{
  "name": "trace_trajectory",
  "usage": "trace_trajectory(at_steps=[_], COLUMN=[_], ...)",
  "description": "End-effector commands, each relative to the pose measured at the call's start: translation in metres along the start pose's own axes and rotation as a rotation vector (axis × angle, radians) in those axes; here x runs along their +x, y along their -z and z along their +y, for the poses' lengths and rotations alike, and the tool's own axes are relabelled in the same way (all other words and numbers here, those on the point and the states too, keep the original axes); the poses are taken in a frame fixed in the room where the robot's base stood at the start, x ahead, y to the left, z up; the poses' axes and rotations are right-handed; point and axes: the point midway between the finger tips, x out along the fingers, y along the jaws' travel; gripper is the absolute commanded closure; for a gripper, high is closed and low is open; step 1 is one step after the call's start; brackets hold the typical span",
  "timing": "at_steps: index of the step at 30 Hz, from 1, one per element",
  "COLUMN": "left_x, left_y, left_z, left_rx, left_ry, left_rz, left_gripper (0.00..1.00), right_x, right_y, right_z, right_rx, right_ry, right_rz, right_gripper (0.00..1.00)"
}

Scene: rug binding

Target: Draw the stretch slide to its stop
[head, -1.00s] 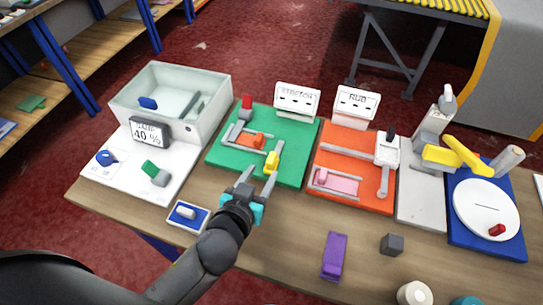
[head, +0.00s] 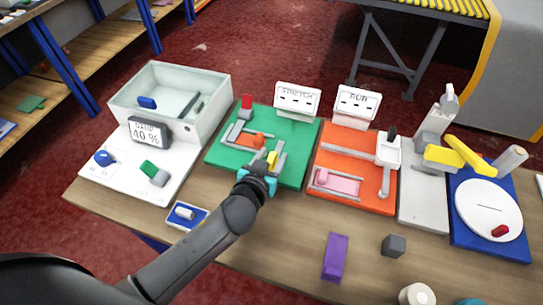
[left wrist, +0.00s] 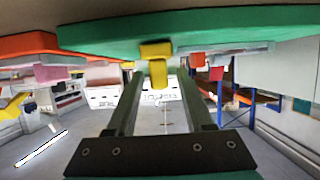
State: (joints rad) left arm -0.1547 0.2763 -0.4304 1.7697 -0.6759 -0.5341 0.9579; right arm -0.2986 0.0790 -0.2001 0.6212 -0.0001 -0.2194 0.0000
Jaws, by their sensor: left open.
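The stretch station is a green board (head: 299,145) with grey rails, an orange piece (head: 249,140) and a red block (head: 246,102), behind which stands a sign reading STRETCH (head: 297,96). A yellow handle (head: 271,158) is at the near end of its slide. My left gripper (head: 268,163) is open at the handle, partly hiding it. In the left wrist view, which looks upside down, the yellow handle (left wrist: 157,68) shows between the two open fingers (left wrist: 160,85); I cannot tell whether they touch it. My right gripper is not in view.
Right of the green board is an orange board (head: 330,202) with a sign reading RUB (head: 356,101). A pale tank (head: 205,128) with a 40 % display (head: 149,133) stands left. A purple block (head: 334,256) and a dark cube (head: 394,245) lie on the table's front part.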

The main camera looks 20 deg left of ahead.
Motion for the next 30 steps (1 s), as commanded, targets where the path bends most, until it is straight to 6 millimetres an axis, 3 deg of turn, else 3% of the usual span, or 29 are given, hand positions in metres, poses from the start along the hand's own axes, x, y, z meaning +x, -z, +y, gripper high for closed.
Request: trace_trajectory(at_steps=[2, 15, 30], left_x=[-0.0002, -0.0004, -0.0004], left_y=[0.0, 0.0, 0.0], left_z=[-0.0001, 0.0, 0.0001], left_rx=[0.0, 0.0, 0.0], left_ry=[0.0, 0.0, 0.0], left_rz=[0.0, 0.0, 0.0], left_gripper=[0.53, 1.0, 1.0], right_x=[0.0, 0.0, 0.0], right_y=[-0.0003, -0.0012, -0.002], right_z=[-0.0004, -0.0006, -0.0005], right_rx=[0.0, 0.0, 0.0], right_ry=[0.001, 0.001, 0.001], right_rz=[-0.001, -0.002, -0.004], right_gripper=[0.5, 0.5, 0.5])
